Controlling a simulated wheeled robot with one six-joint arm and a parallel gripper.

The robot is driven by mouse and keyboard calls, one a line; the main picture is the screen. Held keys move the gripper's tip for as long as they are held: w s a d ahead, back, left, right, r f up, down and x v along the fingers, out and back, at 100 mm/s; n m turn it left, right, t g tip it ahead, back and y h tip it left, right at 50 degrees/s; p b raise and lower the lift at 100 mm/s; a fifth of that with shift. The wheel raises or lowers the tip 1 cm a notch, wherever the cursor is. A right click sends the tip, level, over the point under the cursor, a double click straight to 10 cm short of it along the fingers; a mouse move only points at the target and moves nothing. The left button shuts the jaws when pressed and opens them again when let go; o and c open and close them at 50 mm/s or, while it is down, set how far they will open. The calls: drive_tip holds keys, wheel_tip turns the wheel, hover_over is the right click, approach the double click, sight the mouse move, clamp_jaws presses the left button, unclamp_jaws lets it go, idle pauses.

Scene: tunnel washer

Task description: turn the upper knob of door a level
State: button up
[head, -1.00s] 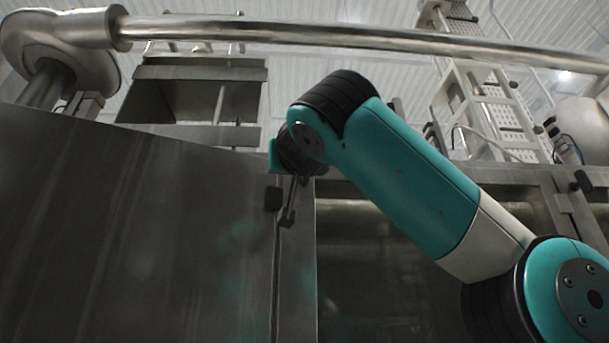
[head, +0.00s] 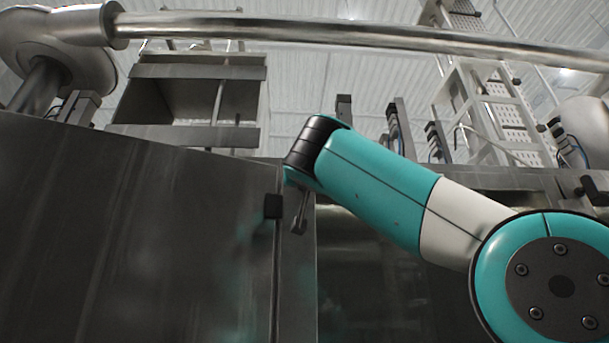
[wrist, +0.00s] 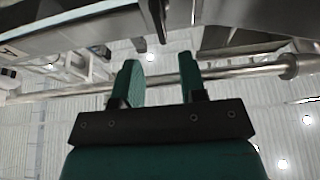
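A dark lever-like knob (head: 299,217) shows at the door's seam in the head view. It hangs down, slightly tilted, its lower end to the left. A black block (head: 273,206) sits just left of it on the edge of the dark steel panel (head: 140,230). I cannot tell for certain which is the upper knob. In the wrist view my gripper (wrist: 159,75) is open, its two teal fingers apart with nothing between them. A dark handle (wrist: 156,20) shows beyond the fingertips. In the head view my arm hides the gripper.
A thick steel pipe (head: 330,33) crosses above the panels. An open steel box (head: 190,95) stands above the left panel. A white ladder frame (head: 490,105) is at the back right. Another lever-like fitting (head: 590,185) is at the right edge.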

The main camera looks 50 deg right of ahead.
drive_tip(key=shift+p+x, duration=2.85)
drive_tip(key=shift+x, duration=2.35)
drive_tip(key=shift+f, duration=0.15)
clamp_jaws()
